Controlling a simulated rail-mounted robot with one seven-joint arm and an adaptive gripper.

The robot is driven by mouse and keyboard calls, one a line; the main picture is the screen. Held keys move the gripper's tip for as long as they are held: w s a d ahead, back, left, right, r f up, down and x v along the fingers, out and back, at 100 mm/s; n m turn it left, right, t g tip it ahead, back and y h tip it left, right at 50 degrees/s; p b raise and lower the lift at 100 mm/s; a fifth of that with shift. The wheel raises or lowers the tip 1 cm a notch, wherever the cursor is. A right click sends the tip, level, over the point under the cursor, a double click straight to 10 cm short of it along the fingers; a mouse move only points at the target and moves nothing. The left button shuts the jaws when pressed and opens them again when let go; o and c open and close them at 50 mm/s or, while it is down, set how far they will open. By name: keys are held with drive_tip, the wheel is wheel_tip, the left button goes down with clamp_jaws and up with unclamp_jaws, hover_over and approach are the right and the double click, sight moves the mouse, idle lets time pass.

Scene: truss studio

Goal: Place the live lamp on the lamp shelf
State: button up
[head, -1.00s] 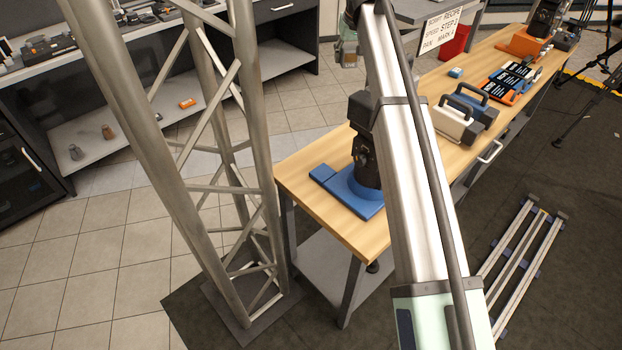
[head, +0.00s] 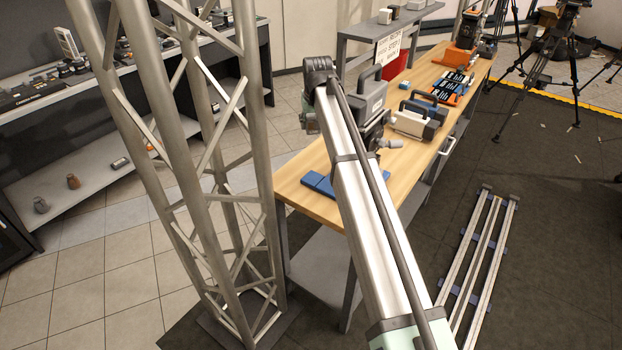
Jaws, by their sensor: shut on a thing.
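A grey lamp-like case with a dark top handle (head: 366,97) shows just right of my arm, above the near half of the wooden table. I cannot tell from its markings whether it is the live lamp. My gripper (head: 374,132) seems to be the dark mechanism at its lower side, shut on it; my arm link hides much of the grip. A white lamp (head: 413,123) and a blue-grey lamp (head: 430,107) with dark handles stand behind on the table. A grey raised shelf (head: 372,35) stands at the back; I cannot tell whether it is the lamp shelf.
A metal truss tower (head: 190,150) stands to the left. A blue base (head: 318,184) lies on the wooden table's near end (head: 292,180), partly behind my arm. An orange base (head: 456,55) stands at the far end. Rails (head: 478,260) lie on the floor at right.

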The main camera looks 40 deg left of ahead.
sight(312, 173)
wheel_tip(312, 173, down, 19)
drive_tip(key=p, duration=0.4)
drive_tip(key=shift+f, duration=0.1)
drive_tip(key=shift+f, duration=0.15)
drive_tip(key=o, duration=1.1)
drive_tip(key=shift+o, duration=0.2)
drive_tip(key=b+v, duration=0.2)
drive_tip(key=v, duration=1)
drive_tip(key=shift+w, duration=0.1)
